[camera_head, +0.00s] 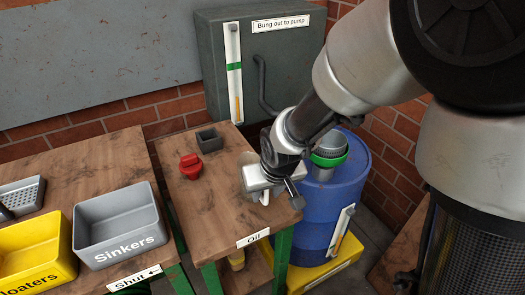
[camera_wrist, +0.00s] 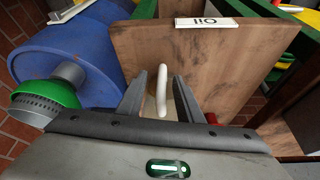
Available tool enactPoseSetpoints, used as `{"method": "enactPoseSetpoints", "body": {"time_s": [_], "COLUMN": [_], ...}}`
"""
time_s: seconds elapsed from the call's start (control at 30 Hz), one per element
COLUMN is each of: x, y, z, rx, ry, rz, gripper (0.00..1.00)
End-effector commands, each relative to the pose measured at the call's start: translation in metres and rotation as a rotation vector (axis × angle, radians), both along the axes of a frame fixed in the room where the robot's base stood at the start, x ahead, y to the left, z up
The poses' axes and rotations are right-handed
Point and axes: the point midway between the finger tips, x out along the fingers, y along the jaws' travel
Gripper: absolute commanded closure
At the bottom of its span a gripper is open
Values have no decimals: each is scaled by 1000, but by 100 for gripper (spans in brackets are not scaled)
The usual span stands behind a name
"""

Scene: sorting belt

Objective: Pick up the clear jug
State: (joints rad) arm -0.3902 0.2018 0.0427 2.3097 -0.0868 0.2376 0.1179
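The clear jug (camera_head: 246,168) stands on the small wooden table with the "Oil" label, mostly hidden behind my gripper in the head view. In the wrist view its pale, upright-looking handle (camera_wrist: 162,88) shows between my two dark fingers, with a gap on either side. The rest of the jug is largely hidden by the gripper body there. My gripper (camera_wrist: 160,92) is open, its fingers on both sides of the handle. In the head view my gripper (camera_head: 270,190) is low over the table's right part.
A red object (camera_head: 190,166) and a small dark open box (camera_head: 209,140) stand further back on the table. A blue barrel (camera_head: 318,205) with a green-collared top (camera_head: 329,158) is close at the right. Grey "Sinkers" (camera_head: 120,215) and yellow "Floaters" (camera_head: 35,250) bins are left.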

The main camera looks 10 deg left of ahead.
Motion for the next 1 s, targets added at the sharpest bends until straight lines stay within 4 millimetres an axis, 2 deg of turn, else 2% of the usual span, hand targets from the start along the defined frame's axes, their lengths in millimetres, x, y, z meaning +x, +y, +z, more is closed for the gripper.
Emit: {"method": "enactPoseSetpoints", "body": {"time_s": [0.03, 0.2, 0.53, 0.73, 1.0], "x": [1, 8, 11, 11, 12], "y": [1, 5, 6, 6, 7], "z": [-13, -35, -39, -39, -39], "rx": [-2, -1, 0, 0, 0], "ry": [4, 3, 0, 1, 0], "rz": [1, 0, -1, -1, -1], "gripper": [67, 67, 67, 99, 100]}}
